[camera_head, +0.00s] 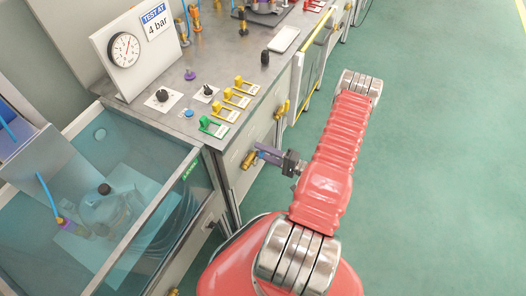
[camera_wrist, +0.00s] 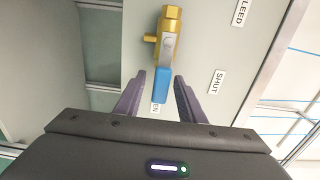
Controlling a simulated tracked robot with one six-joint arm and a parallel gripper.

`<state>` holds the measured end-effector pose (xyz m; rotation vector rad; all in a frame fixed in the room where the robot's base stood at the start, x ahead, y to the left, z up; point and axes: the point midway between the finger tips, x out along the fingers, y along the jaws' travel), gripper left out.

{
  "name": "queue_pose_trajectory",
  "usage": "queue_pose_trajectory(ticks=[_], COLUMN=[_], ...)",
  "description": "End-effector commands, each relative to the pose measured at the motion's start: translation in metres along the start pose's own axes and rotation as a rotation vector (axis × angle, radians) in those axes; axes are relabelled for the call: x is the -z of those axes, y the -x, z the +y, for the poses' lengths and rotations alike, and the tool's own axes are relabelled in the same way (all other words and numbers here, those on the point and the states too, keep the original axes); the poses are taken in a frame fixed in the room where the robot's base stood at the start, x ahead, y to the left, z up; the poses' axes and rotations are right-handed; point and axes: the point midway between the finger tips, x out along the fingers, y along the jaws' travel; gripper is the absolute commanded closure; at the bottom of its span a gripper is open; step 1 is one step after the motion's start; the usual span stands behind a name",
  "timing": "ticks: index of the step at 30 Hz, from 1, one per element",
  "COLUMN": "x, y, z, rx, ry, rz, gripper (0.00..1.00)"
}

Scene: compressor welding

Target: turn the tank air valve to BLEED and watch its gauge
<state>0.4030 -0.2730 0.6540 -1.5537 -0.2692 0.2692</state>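A brass valve (camera_wrist: 171,22) with a blue-ended lever (camera_wrist: 163,86) is mounted on a grey panel in the wrist view. The lever points down toward a partly hidden label ending in "EN" (camera_wrist: 156,107). A "SHUT" label (camera_wrist: 216,82) is to its right, and a partly cut-off "BLEED" label (camera_wrist: 241,12) is at the upper right. My gripper (camera_wrist: 160,78) is open, its purple fingers on either side of the lever with gaps visible. In the head view my gripper (camera_head: 260,153) is at the brass valve (camera_head: 249,160) on the cabinet front. A round gauge (camera_head: 125,49) stands on the bench; its reading is too small to tell.
The gauge board carries a "TEST AT 4 bar" sign (camera_head: 155,20). Yellow levers (camera_head: 236,97) and a green lever (camera_head: 213,126) are on the bench top. Another brass fitting (camera_head: 282,110) is farther along the front. A clear-walled water tank (camera_head: 165,205) is at left. Green floor (camera_head: 440,150) is free at right.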

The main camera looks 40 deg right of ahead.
Motion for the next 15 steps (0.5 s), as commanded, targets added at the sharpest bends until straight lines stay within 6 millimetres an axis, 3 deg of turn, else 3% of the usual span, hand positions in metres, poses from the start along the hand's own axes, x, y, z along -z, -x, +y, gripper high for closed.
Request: queue_pose_trajectory(ticks=[2,15], x=[0.0001,0.0000], y=[0.0002,0.0004], z=[0.0000,0.0003], rx=[0.000,-0.001], ry=[0.000,0.000], rz=[0.000,0.000], gripper=[0.64,0.95])
